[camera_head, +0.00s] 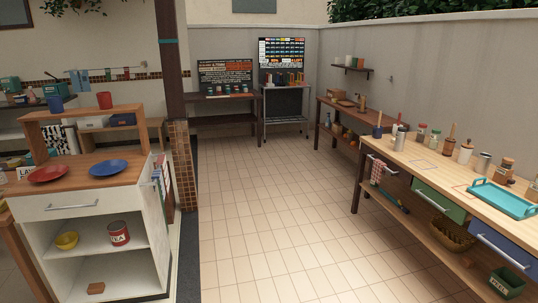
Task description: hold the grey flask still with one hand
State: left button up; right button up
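Two grey cylinders stand upright on the long wooden counter (420,172) at the right, and I cannot tell for certain which is the grey flask. One grey cylinder (399,141) is near the counter's far end, among small jars. Neither of my grippers is in view, and nothing is seen touching either cylinder.
A white cabinet (92,206) with a red plate (48,173) and a blue plate (109,167) stands at the left, beside a dark post (173,60). The tiled floor (272,225) between cabinet and counter is clear. A green drawer (437,199) fronts the counter.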

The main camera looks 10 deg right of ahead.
aim_at(399, 145)
jog(key=i+z, duration=0.3)
jog(key=i, duration=0.15)
jog(key=i+z, duration=0.25)
jog(key=i, duration=0.25)
jog(key=i+j+z, duration=0.1)
jog(key=i+z, duration=0.2)
jog(key=i, duration=0.15)
jog(key=i+j+z, duration=0.25)
jog(key=i, duration=0.15)
jog(key=i+l+z, duration=0.15)
jog(key=i+z, duration=0.15)
jog(key=i, duration=0.35)
jog(key=i+z, duration=0.25)
jog(key=i, duration=0.4)
